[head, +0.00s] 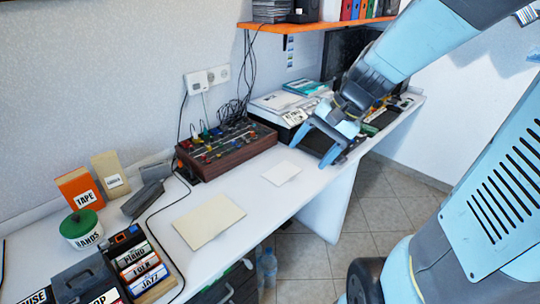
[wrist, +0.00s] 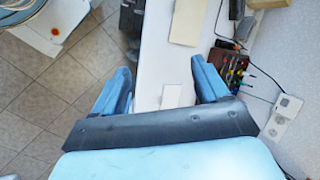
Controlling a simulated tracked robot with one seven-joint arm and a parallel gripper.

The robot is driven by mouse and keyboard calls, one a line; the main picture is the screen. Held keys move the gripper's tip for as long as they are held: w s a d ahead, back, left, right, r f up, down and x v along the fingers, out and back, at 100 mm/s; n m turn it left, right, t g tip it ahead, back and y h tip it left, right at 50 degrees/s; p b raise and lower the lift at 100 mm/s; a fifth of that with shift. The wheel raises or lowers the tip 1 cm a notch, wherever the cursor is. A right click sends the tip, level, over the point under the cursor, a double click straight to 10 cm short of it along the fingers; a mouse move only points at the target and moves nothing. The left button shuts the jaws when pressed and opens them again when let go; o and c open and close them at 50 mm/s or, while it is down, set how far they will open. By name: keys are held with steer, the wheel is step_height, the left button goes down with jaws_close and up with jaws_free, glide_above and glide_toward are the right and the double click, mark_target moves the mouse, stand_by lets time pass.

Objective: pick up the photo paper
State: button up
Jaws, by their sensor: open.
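A small blank white card (head: 282,173) lies flat on the white desk, and a larger cream sheet (head: 209,221) lies nearer the front. No label shows on either, so I cannot tell for sure which is the photo paper. My gripper (head: 316,148) is open and empty above the desk, to the right of and beyond the white card. In the wrist view my gripper (wrist: 160,82) has its two blue fingers wide apart. The white card (wrist: 172,96) shows between them, lower down on the desk, and the cream sheet (wrist: 188,22) is farther up.
A brown mixer box (head: 226,148) with colored knobs and cables stands against the wall. Labelled cassettes (head: 140,268), a green-lidded tin (head: 82,228) and an orange box (head: 80,188) stand at the left. An orange shelf (head: 315,25) hangs above. The desk around both sheets is clear.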

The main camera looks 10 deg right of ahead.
steer(key=w+d+f+m+t+y, duration=0.25)
steer(key=w+f+m+y, duration=0.25)
steer(key=w+f+m, duration=0.6)
steer(key=w+d+f+m+t, duration=0.4)
steer(key=w+d+f+m, duration=0.15)
steer(key=f, duration=0.25)
steer(key=m+t+h, duration=0.3)
steer(key=m, duration=0.4)
glide_toward(296, 181)
steer(key=shift+n, duration=0.25)
steer(key=w, duration=0.1)
steer(key=w+a, duration=0.2)
steer(key=shift+w+a+r, duration=0.2)
steer(key=shift+r, duration=0.1)
steer(key=shift+x, duration=2.75)
steer(key=shift+a+r, duration=0.1)
steer(key=shift+r, duration=0.05)
steer(key=c, duration=1.1)
steer(key=shift+c, duration=0.2)
